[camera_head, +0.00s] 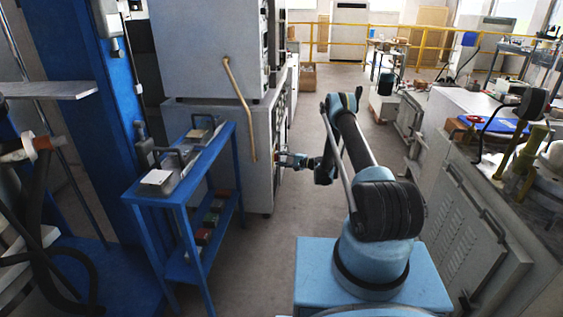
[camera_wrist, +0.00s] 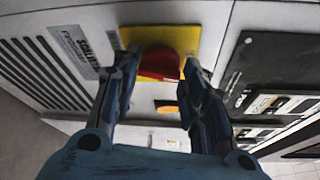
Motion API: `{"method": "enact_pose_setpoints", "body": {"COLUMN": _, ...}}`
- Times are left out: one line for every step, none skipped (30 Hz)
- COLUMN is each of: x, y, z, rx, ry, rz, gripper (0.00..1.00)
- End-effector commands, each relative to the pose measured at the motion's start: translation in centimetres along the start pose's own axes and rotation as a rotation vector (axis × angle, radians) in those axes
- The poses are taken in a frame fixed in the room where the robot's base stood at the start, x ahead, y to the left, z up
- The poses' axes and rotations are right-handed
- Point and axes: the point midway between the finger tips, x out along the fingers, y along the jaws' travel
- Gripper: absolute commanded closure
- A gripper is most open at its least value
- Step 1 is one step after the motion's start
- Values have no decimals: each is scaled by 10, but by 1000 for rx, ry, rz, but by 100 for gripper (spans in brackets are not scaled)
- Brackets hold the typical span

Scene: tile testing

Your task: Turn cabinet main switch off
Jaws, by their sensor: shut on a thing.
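The cabinet main switch (camera_wrist: 158,63) is a red knob on a yellow plate (camera_wrist: 188,38) on the light grey cabinet front, in the wrist view. My gripper (camera_wrist: 158,70) has its two fingers on either side of the red knob, shut on it. The knob's lower part and edges are partly hidden by the fingers. In the head view my gripper (camera_head: 283,160) reaches left to the front of the grey cabinet (camera_head: 215,112). The switch cannot be made out there.
A blue trolley (camera_head: 190,180) stands left of the cabinet, with metal moulds on top. A grey bench (camera_head: 460,215) is on the right. Open floor (camera_head: 320,95) lies beyond my arm.

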Motion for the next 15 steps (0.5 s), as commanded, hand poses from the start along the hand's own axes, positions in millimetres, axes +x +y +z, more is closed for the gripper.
{"method": "enact_pose_setpoints", "body": {"x": -1, "y": 3, "z": 1, "rx": -12, "ry": -1, "rz": -2, "gripper": 83}}
{"method": "enact_pose_setpoints", "body": {"x": -1, "y": 3, "z": 1, "rx": -18, "ry": -2, "rz": -4, "gripper": 83}}
{"method": "enact_pose_setpoints", "body": {"x": -1, "y": 3, "z": 1, "rx": -24, "ry": -2, "rz": -7, "gripper": 83}}
{"method": "enact_pose_setpoints", "body": {"x": -1, "y": 3, "z": 1, "rx": -28, "ry": -2, "rz": -8, "gripper": 83}}
{"method": "enact_pose_setpoints", "body": {"x": -1, "y": 3, "z": 1, "rx": -31, "ry": -2, "rz": -10, "gripper": 83}}
{"method": "enact_pose_setpoints", "body": {"x": -1, "y": 3, "z": 1, "rx": -35, "ry": -2, "rz": -11, "gripper": 83}}
{"method": "enact_pose_setpoints", "body": {"x": -1, "y": 3, "z": 1, "rx": -37, "ry": -2, "rz": -11, "gripper": 83}}
{"method": "enact_pose_setpoints", "body": {"x": -1, "y": 3, "z": 1, "rx": -39, "ry": -2, "rz": -12, "gripper": 83}}
{"method": "enact_pose_setpoints", "body": {"x": -1, "y": 3, "z": 1, "rx": -40, "ry": -2, "rz": -12, "gripper": 83}}
{"method": "enact_pose_setpoints", "body": {"x": -1, "y": 3, "z": 1, "rx": -40, "ry": -2, "rz": -12, "gripper": 83}}
{"method": "enact_pose_setpoints", "body": {"x": -1, "y": 3, "z": 1, "rx": -41, "ry": -2, "rz": -12, "gripper": 83}}
{"method": "enact_pose_setpoints", "body": {"x": -1, "y": 3, "z": 1, "rx": -41, "ry": -2, "rz": -12, "gripper": 83}}
{"method": "enact_pose_setpoints", "body": {"x": -1, "y": 3, "z": 1, "rx": -40, "ry": -2, "rz": -12, "gripper": 83}}
{"method": "enact_pose_setpoints", "body": {"x": -1, "y": 3, "z": 1, "rx": -40, "ry": -2, "rz": -12, "gripper": 83}}
{"method": "enact_pose_setpoints", "body": {"x": -1, "y": 3, "z": 1, "rx": -40, "ry": -2, "rz": -12, "gripper": 83}}
